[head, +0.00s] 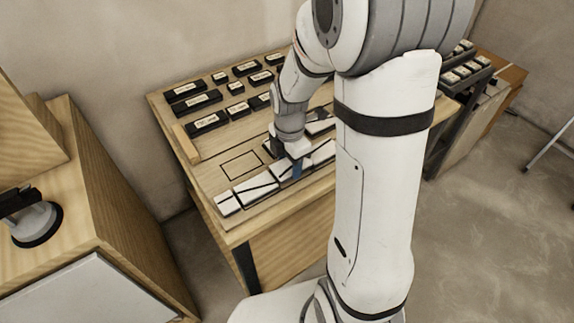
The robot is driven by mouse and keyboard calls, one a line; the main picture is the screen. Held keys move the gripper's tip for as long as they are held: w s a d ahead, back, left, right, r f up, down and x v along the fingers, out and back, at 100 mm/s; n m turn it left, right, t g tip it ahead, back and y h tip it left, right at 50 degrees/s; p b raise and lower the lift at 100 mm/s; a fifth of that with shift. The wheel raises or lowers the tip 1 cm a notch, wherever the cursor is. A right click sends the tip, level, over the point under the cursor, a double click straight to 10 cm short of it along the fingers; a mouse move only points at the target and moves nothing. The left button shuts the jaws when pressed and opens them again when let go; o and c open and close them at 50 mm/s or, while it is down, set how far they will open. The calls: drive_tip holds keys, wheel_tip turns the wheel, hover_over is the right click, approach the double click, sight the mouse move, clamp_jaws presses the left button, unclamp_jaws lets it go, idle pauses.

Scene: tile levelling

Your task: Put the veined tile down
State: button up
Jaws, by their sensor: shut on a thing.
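A row of white tiles with dark veins (256,188) lies along the front of the wooden table (218,176). My gripper (294,170) is low over the middle of this row and shut on a white veined tile (281,171). Its blue finger shows at the front side of that tile. The held tile is in line with its neighbours, but I cannot tell whether it touches the surface beneath. My arm hides part of the right end of the row.
Several black labelled blocks (207,122) stand at the back of the table. A dark rectangular outline (241,165) left of my gripper is empty. A wooden cabinet (120,190) stands at left, and a rack of small blocks (464,72) at the back right.

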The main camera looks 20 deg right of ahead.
drive_tip(key=shift+f, duration=0.6)
drive_tip(key=shift+f, duration=0.2)
drive_tip(key=o, duration=1)
